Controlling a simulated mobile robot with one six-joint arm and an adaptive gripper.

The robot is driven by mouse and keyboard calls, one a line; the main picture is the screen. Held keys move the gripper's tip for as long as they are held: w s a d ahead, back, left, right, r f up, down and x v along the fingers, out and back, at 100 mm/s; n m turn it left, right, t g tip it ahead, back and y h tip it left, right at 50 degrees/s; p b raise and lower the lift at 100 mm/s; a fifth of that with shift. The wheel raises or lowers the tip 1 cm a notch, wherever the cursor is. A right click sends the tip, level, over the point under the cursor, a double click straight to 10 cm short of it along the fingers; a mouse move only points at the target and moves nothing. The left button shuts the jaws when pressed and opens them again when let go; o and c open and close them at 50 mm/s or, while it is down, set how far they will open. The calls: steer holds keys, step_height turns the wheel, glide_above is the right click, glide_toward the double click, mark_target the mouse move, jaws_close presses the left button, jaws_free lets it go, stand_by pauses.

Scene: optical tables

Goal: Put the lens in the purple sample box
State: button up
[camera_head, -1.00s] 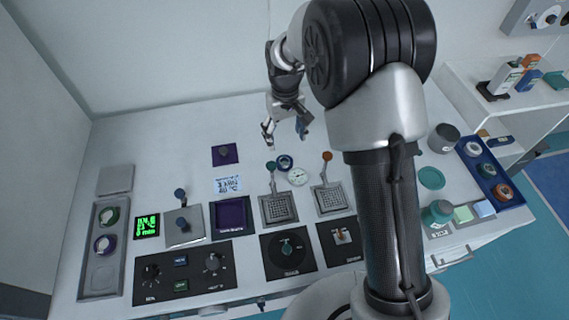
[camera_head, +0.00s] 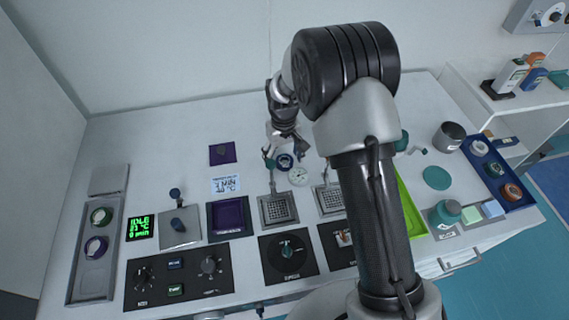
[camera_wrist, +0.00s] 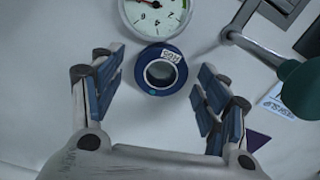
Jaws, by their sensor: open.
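The lens, a blue ring with a pale label and a dark centre, lies flat on the white table; it shows in the head view (camera_head: 285,161) and in the wrist view (camera_wrist: 161,70). My gripper (camera_head: 286,155) is open and empty above the lens. In the wrist view its blue-padded fingers (camera_wrist: 160,78) stand on either side of the lens, apart from it. The purple sample box (camera_head: 230,217), an open square tray, sits nearer the front and left of the lens. It looks empty.
A round gauge (camera_head: 298,176) lies close beside the lens. A lamp-like arm with a teal head (camera_wrist: 302,88) stands right of my fingers. A purple lid-like square (camera_head: 222,153) and a printed card (camera_head: 226,184) lie left. Control panels line the front.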

steer(key=shift+r, duration=0.1)
steer(key=shift+c, duration=0.5)
steer(key=c, duration=1.2)
steer(key=shift+o, duration=0.2)
steer(key=shift+r, duration=0.1)
